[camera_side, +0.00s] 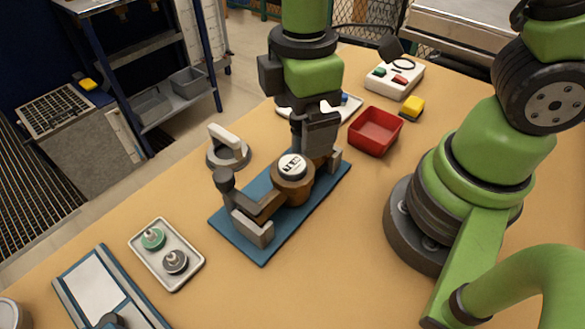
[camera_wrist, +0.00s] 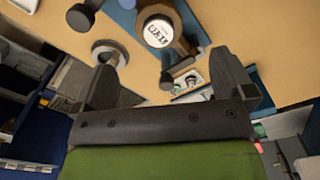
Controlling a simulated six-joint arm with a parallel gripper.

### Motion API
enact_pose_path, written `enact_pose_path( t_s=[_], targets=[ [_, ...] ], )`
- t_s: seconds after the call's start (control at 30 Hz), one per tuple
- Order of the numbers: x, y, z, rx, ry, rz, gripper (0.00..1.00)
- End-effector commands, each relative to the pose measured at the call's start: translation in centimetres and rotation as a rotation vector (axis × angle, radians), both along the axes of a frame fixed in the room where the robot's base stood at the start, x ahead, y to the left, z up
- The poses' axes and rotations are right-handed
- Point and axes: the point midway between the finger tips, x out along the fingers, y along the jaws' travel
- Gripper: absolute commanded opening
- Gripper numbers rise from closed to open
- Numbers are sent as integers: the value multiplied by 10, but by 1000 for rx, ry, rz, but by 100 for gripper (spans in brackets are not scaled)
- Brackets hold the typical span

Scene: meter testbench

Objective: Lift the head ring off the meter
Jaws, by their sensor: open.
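The meter (camera_side: 284,190) is a brown body with pipe arms, lying on a blue plate (camera_side: 262,242) between grey supports. Its round head has a white face with dark lettering, with a brownish collar, the apparent head ring (camera_side: 292,181), around it. The head also shows at the top of the wrist view (camera_wrist: 158,30), beyond my fingers. My gripper (camera_side: 312,140) is open, with nothing seen between its fingers, and hangs beside the meter head, on its right and far side. In the wrist view, my open gripper (camera_wrist: 163,66) has its fingers wide apart. My gripper hides part of the meter's far end.
A grey round stand with a white bar (camera_side: 228,150) stands left of the plate. A tray (camera_side: 187,272) with two small fittings lies at the front left. A red bin (camera_side: 375,131), a yellow block (camera_side: 411,107) and a white button box (camera_side: 394,80) stand at the back right.

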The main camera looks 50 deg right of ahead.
Motion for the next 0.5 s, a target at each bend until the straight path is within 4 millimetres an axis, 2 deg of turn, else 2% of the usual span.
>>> enact_pose_path(
  t_s=[0.2, 0.5],
  targets=[
    [-1, 0, -31, -5, 11, 8, 100],
    [1, 0, -54, -3, 7, 4, 100]
  ],
)
